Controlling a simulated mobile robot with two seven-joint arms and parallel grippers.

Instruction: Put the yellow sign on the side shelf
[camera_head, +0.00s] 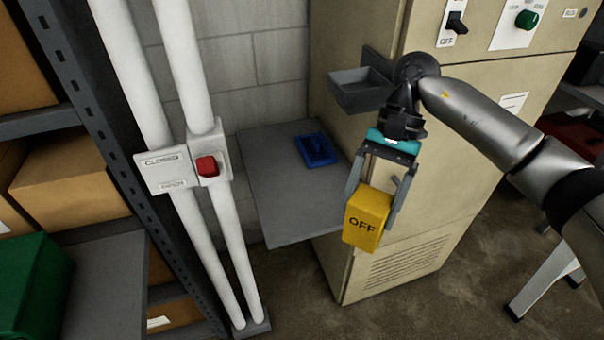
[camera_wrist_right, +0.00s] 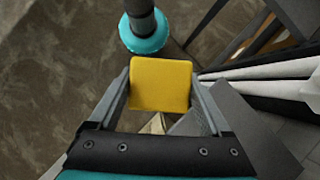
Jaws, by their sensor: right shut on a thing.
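The yellow sign (camera_head: 367,218) is a block with "OFF" in dark letters on its face. My right gripper (camera_head: 377,200) is shut on it, one finger on each side, and holds it up in front of the beige cabinet. In the right wrist view the plain yellow sign (camera_wrist_right: 160,84) sits between the two fingers. The grey side shelf (camera_head: 275,195) is a flat plate to the left of the cabinet, left of the held sign. A blue item (camera_head: 316,149) lies on its back right part. My left gripper is not in view.
The beige cabinet (camera_head: 410,260) carries a small grey tray (camera_head: 362,90) and switches. White pipes (camera_head: 150,90) with a red button (camera_head: 207,166) stand left of the shelf. A rack with boxes (camera_head: 75,180) is farther left. The shelf's front part is bare.

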